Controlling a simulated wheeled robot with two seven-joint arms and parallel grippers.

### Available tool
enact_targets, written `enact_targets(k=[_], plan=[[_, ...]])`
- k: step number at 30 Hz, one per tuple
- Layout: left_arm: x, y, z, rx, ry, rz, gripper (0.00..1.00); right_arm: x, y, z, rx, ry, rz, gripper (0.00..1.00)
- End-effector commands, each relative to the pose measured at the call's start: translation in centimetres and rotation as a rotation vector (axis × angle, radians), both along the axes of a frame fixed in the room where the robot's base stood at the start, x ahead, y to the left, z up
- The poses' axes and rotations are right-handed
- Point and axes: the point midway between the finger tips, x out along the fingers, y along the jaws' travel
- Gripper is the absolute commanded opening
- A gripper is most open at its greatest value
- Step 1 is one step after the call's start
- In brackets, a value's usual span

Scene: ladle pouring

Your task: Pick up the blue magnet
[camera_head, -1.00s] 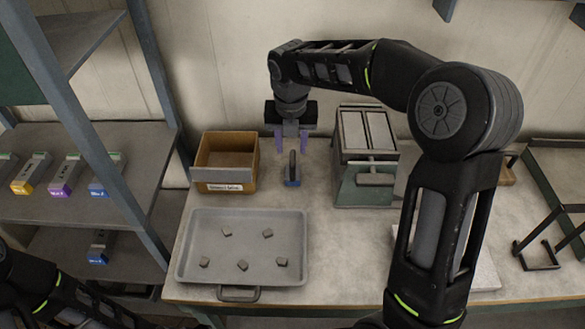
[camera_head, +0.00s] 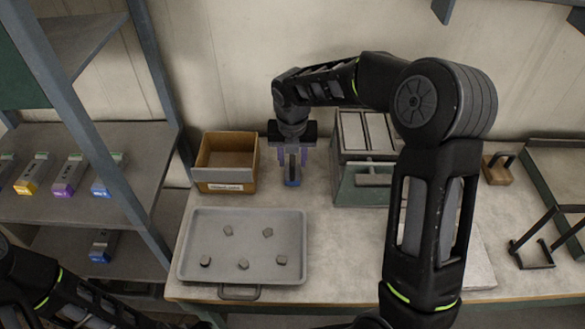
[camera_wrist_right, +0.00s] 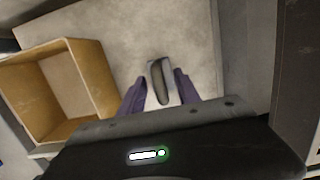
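The blue magnet (camera_head: 293,179), a small blue block with an upright dark handle, stands on the table between the cardboard box and the green-grey case. Its handle also shows in the right wrist view (camera_wrist_right: 160,84). My right gripper (camera_head: 292,162) points down over it, its two purple fingers on either side of the handle. In the right wrist view the fingers (camera_wrist_right: 160,90) are apart, and I see no firm grip on the handle. The magnet's lower part is partly hidden there. My left arm shows at the lower left, but its gripper is out of view.
The open cardboard box (camera_head: 225,187) is close left of the magnet, and the green-grey case (camera_head: 360,190) close right. A grey tray (camera_head: 190,268) with several dark chunks lies in front. Shelves (camera_head: 140,150) with colored-end blocks stand left. A wooden-based object (camera_head: 498,174) is farther right.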

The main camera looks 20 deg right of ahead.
Motion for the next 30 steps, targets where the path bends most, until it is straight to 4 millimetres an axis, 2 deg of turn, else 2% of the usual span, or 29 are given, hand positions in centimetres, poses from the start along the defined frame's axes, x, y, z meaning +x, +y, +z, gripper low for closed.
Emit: enact_targets(k=[12, 26, 30], plan=[[0.0, -0.01, 0.0, 0.0, 0.0, 0.0, 0.36, 0.01, 0.01, 0.05, 0.0, 0.0, 0.0, 0.38], [0.01, -0.01, 0.0, 0.0, 0.0, 0.0, 0.36, 0.01, 0.01, 0.05, 0.0, 0.0, 0.0, 0.01], [0.01, -0.01, 0.0, 0.0, 0.0, 0.0, 0.36, 0.01, 0.01, 0.05, 0.0, 0.0, 0.0, 0.0]])
